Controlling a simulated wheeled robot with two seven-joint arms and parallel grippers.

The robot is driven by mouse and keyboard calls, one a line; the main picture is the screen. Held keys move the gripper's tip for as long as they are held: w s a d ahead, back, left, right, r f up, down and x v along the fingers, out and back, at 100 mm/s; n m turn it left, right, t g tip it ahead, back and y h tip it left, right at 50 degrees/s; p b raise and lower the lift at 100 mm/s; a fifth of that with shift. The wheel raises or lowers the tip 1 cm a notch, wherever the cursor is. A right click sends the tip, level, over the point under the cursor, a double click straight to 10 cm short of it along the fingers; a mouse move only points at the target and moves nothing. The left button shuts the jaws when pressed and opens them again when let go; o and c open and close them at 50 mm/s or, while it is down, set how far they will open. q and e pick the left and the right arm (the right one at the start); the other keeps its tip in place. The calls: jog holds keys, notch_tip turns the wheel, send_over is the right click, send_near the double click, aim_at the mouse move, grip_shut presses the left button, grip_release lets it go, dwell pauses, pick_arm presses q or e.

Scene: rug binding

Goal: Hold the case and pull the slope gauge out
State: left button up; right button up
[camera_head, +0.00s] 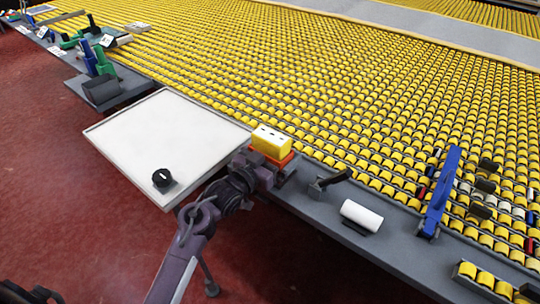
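A yellow block (271,140) with small dark marks on top sits in or on an orange base (272,158) at the grey ledge, by the right corner of a white tray. They look like the slope gauge and its case, but I cannot tell where one ends and the other begins. My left arm rises from the bottom left, and its gripper (268,176) is right at the near side of the orange base. The fingers are dark and partly hidden, so their opening and any contact are unclear.
The white tray (150,125) holds a black round knob-like item (163,179). On the ledge (405,250) lie a dark-handled tool (330,181), a white roll (361,215) and a blue upright piece (439,192). Rows of yellow rollers (330,80) fill the back. Red floor lies in front.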

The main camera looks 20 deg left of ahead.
pick_arm(q)
jog(key=v, duration=1.2)
pick_arm(e)
jog(key=shift+s, duration=0.1)
pick_arm(q)
jog(key=s+d+f+n+g+y, duration=0.1)
jog(key=s+f+g+y, duration=0.25)
jog(key=s+g, duration=0.45)
jog(key=s+d+f+n+g+y, duration=0.1)
jog(key=s+f+g+y, duration=0.3)
jog(key=s, duration=0.6)
notch_tip(320, 180, down, 29)
jog(key=s+g+h+p, duration=0.2)
jog(key=g+p, duration=0.1)
jog(key=p, duration=0.1)
jog(key=s+a+f+p, duration=0.1)
jog(key=s+f, duration=0.6)
jog(key=s, duration=0.2)
jog(key=s+a+f+g+p, duration=0.1)
jog(key=s+a+f, duration=0.1)
jog(key=s+f, duration=0.5)
jog(key=s, duration=0.3)
jog(key=shift+s+a+y, duration=0.15)
jog(key=shift+a+y, duration=0.2)
pick_arm(e)
jog(key=s+r, duration=0.3)
jog(key=r, duration=0.2)
jog(key=shift+s+d, duration=0.2)
jog(key=shift+d, duration=0.15)
